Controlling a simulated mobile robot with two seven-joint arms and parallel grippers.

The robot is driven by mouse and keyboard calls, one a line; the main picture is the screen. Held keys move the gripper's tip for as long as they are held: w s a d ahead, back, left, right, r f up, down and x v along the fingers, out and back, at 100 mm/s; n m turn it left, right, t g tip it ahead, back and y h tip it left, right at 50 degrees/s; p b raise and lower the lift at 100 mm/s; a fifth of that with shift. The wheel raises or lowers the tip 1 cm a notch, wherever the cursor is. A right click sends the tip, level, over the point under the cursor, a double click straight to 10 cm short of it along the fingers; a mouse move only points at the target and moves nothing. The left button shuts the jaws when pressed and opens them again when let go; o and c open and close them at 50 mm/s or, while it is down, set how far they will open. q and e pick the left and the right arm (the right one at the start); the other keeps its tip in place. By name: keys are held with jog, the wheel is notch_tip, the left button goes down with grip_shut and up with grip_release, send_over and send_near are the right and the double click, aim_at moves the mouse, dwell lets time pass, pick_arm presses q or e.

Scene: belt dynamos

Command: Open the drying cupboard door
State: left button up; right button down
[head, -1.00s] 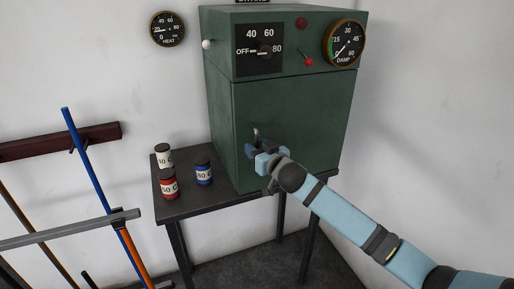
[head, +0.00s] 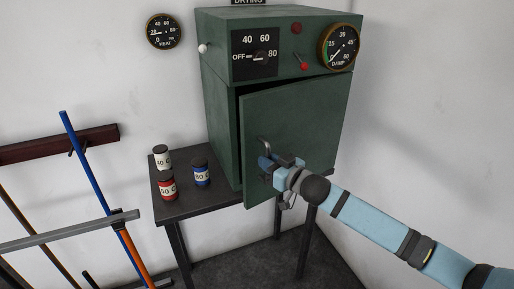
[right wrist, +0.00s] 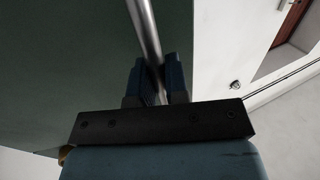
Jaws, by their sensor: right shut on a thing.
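The green drying cupboard (head: 222,120) stands on a dark table. Its door (head: 305,115) is ajar: the left edge stands out from the body and a dark gap shows along the left and top. The hinge side appears to be at the right. A metal bar handle (head: 264,145) is near the door's left edge. My right gripper (head: 268,162) is shut on this handle. In the right wrist view the handle (right wrist: 145,30) runs between the two blue fingers (right wrist: 158,82), with the green door behind it. The inside of the cupboard is hidden. My left gripper is not in view.
A white-labelled jar (head: 162,157), a red jar (head: 168,186) and a blue jar (head: 201,173) stand on the table (head: 195,207), left of the cupboard. Long poles (head: 92,185) lean by a rack at the left. The floor before the table is clear.

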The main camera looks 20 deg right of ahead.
jog(key=s+d+n+g+y+p, duration=0.2)
jog(key=s+d+n+g+y, duration=0.15)
jog(key=s+d, duration=0.4)
jog(key=s+d+n+g+y+p, duration=0.25)
jog(key=s+d+y, duration=0.2)
jog(key=s, duration=0.55)
pick_arm(q)
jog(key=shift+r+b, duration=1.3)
jog(key=shift+b, duration=0.2)
pick_arm(e)
jog(key=s+d+n+g+y, duration=0.1)
jog(key=s+d+n+g, duration=0.1)
jog(key=d, duration=1)
jog(key=s+d+n+g+y, duration=0.1)
jog(key=s+d+n+g, duration=0.2)
jog(key=d, duration=0.9)
jog(key=shift+s+g+y, duration=0.4)
jog(key=shift+s+g, duration=0.7)
jog(key=shift+s, duration=0.3)
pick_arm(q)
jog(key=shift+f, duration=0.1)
pick_arm(e)
jog(key=c, duration=1.1)
grip_release()
jog(key=shift+c, duration=0.2)
